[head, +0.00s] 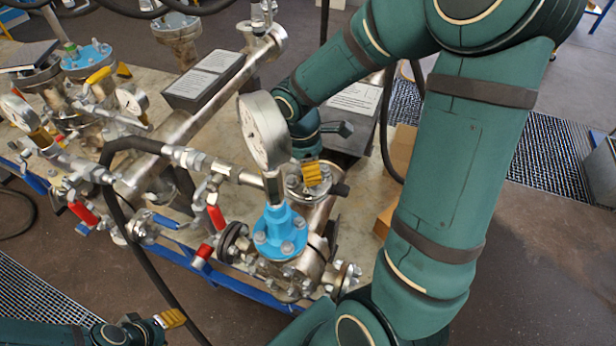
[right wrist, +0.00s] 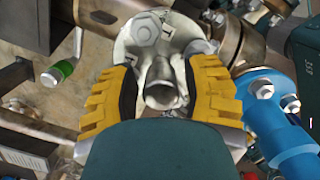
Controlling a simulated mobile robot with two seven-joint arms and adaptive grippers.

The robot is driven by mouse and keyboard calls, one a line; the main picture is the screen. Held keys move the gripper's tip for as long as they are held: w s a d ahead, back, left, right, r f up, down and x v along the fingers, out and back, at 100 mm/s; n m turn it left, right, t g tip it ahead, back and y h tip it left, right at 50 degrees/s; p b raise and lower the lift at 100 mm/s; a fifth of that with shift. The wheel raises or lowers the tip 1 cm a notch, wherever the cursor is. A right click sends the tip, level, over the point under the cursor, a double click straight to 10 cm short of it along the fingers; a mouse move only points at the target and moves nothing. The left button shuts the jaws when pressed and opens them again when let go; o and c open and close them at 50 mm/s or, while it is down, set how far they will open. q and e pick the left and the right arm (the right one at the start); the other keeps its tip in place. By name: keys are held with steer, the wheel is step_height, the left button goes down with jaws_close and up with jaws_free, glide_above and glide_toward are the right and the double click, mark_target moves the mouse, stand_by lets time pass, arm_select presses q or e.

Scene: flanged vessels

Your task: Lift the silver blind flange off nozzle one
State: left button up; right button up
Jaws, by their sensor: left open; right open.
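The silver blind flange (right wrist: 139,50) is a bolted disc with a raised grip in its middle, seen in the right wrist view. My right gripper (right wrist: 163,92) is open, its two yellow fingers on either side of that grip with small gaps showing. In the head view the right gripper (head: 313,173) points down over the flange (head: 296,183), beside the blue flange, and partly covers it. The nozzle under the flange is mostly hidden, and I read no number on it. My left gripper (head: 171,318) is open and empty at the lower left, away from the vessels.
A blue flange (head: 280,232) carrying a pressure gauge (head: 264,130) stands close in front of the right gripper. Pipes, red-handled valves (head: 215,216) and a black hose (head: 112,160) crowd the left. Grey label blocks (head: 203,78) stand on the bench behind.

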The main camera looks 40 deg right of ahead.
steer(key=shift+o, duration=0.2)
steer(key=shift+s, duration=0.1)
jaws_close()
